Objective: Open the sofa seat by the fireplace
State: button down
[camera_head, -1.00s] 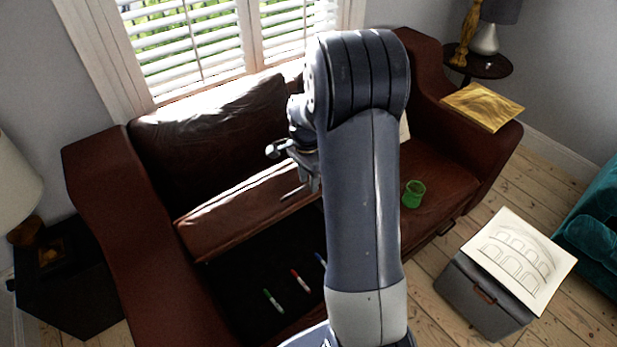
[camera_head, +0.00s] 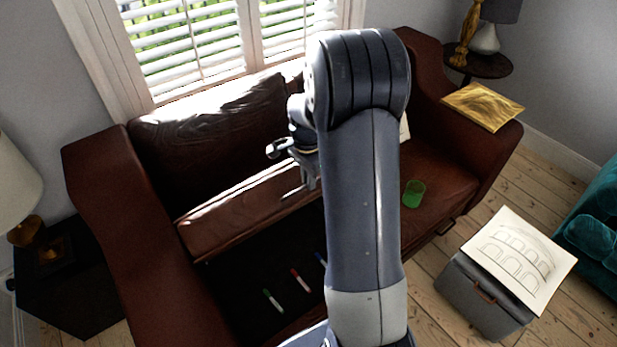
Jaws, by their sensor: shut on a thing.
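The brown leather sofa (camera_head: 105,185) stands below the window. Its left seat (camera_head: 235,220) is tilted up toward the backrest, with a dark storage space (camera_head: 235,280) open beneath it. My gripper (camera_head: 295,185) is at the right part of the raised seat, shut on the seat; my arm hides the exact place of contact. The sofa's right seat (camera_head: 440,185) is down. No fireplace shows in this view.
Several markers (camera_head: 273,300) lie in the storage space. A green cup (camera_head: 413,193) stands on the right seat, and a golden cushion (camera_head: 483,106) lies on the right armrest. A grey box (camera_head: 475,300) bearing a drawing (camera_head: 520,258) stands on the floor in front.

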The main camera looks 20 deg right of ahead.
jog(key=s+d+f+b, duration=0.1)
jog(key=s+f+b, duration=0.2)
jog(key=s+f, duration=0.2)
jog(key=shift+b, duration=0.4)
jog(key=shift+s, duration=0.1)
jog(key=c, duration=1.5)
grip_release()
jog(key=shift+r, duration=0.15)
jog(key=r, duration=1)
jog(key=shift+w+r, duration=0.2)
jog(key=shift+r, duration=0.15)
jog(key=shift+f, duration=0.1)
